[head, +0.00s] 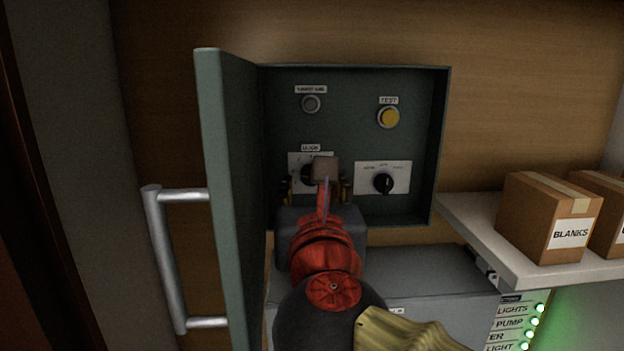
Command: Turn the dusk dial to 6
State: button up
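The dusk dial (307,172) is a dark knob on a white plate, under a small label that seems to read DUSK, inside the open green cabinet. Only its left part shows; the plate's scale and the pointer are mostly hidden by my gripper. My gripper (316,187) is right in front of this dial, with brass-coloured parts to both sides of it. The fingertips are hidden behind the wrist, so I cannot tell whether they touch the knob or how far apart they are.
A second black dial (384,183) on a white plate is close to the right. The cabinet door (228,200) stands open at left. A shelf (470,225) with boxes (545,215) is at right.

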jog(key=shift+w+d, duration=0.1)
jog(key=shift+w, duration=0.95)
jog(key=shift+c, duration=0.8)
grip_shut()
